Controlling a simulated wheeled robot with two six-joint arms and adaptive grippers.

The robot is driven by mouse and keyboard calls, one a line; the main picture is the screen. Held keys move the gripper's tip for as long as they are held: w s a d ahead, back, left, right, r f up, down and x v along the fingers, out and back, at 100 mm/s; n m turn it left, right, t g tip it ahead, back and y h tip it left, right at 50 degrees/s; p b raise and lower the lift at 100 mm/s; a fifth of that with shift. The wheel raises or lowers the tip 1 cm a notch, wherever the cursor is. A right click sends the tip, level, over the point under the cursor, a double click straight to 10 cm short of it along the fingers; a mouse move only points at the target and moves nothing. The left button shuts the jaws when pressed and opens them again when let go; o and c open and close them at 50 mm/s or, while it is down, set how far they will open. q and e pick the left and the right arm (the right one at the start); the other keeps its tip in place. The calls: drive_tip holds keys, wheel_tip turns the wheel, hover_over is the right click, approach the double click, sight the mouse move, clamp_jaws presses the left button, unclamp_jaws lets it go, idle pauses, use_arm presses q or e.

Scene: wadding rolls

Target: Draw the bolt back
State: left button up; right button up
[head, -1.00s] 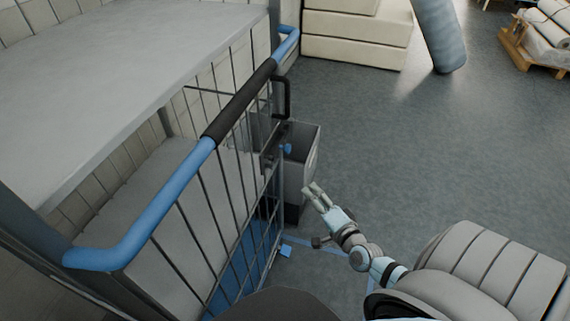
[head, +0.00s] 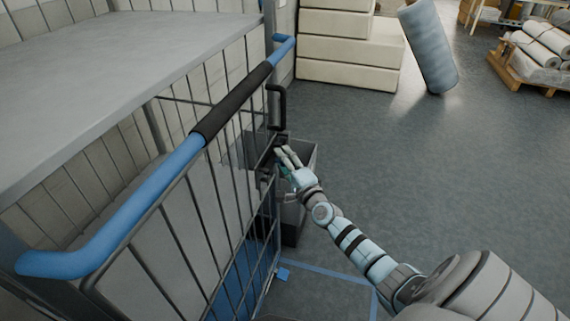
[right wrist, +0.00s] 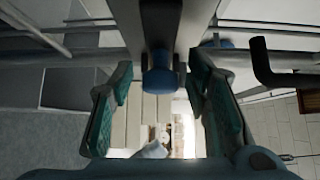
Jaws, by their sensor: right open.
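The bolt shows in the right wrist view as a blue knob (right wrist: 160,80) under a dark grey body (right wrist: 160,28) on the cage gate. My right gripper (head: 285,157) is at the bolt's dark mount (head: 267,170) on the gate's edge in the head view, where the knob is hidden behind the fingers. In the right wrist view the teal-padded fingers of the same gripper (right wrist: 160,108) are apart. The knob lies between their lines near the tips, and neither finger visibly touches it. My left gripper is in neither view.
A black pull handle (head: 282,108) stands above the bolt and shows at the right in the wrist view (right wrist: 282,72). A blue rail with a black sleeve (head: 230,108) tops the wire gate. A grey bin (head: 293,215) stands beyond.

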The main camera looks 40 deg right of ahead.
drive_tip(key=shift+c, duration=0.3)
clamp_jaws()
drive_tip(key=s+a+p, duration=0.1)
drive_tip(key=a+p, duration=0.1)
drive_tip(key=s+a+p, duration=0.1)
drive_tip(key=a, duration=0.1)
drive_tip(key=shift+s+r, duration=0.15)
drive_tip(key=shift+s, duration=0.2)
drive_tip(key=shift+f, duration=0.35)
drive_tip(key=shift+o, duration=0.3)
unclamp_jaws()
drive_tip(key=shift+a+r, duration=0.15)
drive_tip(key=shift+s, duration=0.1)
